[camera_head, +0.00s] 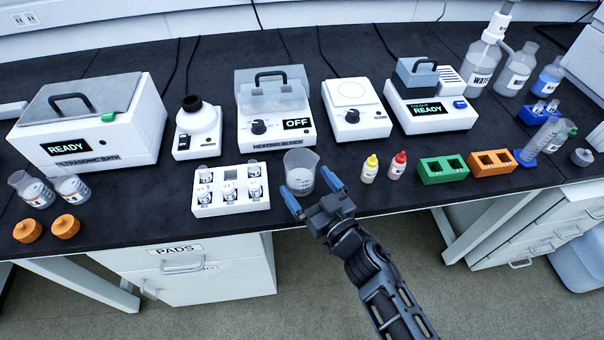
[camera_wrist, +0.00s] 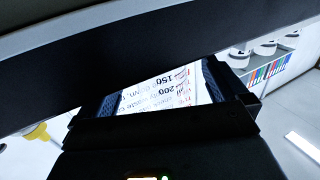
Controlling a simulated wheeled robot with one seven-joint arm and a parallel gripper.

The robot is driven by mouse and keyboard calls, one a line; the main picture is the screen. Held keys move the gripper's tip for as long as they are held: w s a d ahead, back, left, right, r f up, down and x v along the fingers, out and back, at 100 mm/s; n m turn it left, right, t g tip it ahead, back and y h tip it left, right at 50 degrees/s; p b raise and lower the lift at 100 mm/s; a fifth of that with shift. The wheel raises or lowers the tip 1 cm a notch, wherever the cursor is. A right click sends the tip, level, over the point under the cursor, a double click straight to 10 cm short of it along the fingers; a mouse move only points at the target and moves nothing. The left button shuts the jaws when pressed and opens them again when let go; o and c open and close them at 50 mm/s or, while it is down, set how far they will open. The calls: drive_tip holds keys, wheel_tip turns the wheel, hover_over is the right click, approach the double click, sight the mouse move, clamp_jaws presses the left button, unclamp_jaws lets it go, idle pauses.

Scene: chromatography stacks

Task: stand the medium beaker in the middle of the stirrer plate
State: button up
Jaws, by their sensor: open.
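The medium beaker (camera_head: 300,165), clear glass, stands upright near the front edge of the bench, right of the white vial rack. In the wrist view, the beaker's printed scale (camera_wrist: 165,90) shows close between the fingers. I cannot tell whether the fingers touch the glass.
The heating block (camera_head: 275,127) stands behind the beaker, left of the stirrer. A white unit with a READY display (camera_head: 428,110) is right of the stirrer. The vial rack (camera_head: 231,208) is close on the left; yellow (camera_head: 370,168) and red (camera_head: 397,165) dropper bottles stand right. Bench between beaker and stirrer is clear.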

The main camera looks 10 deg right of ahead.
sight(307, 185)
drive_tip(key=shift+v, duration=1.85)
drive_tip(key=shift+a+r, duration=0.1)
drive_tip(key=shift+s, duration=0.1)
drive_tip(key=s+d+r+m+h, duration=0.15)
drive_tip(key=s+d, duration=0.35)
drive_tip(key=s, duration=0.5)
drive_tip(key=s+d+r+h, duration=0.15)
drive_tip(key=s+d, duration=0.25)
drive_tip(key=s, duration=0.7)
drive_tip(key=s+d+r+m+g+h, duration=0.1)
drive_tip(key=s+d+r+m+h, duration=0.2)
drive_tip(key=s+r, duration=1)
drive_tip(key=s, duration=0.3)
drive_tip(key=shift+s+d+r+g+h, duration=0.2)
drive_tip(key=shift+s+g+h, duration=0.2)
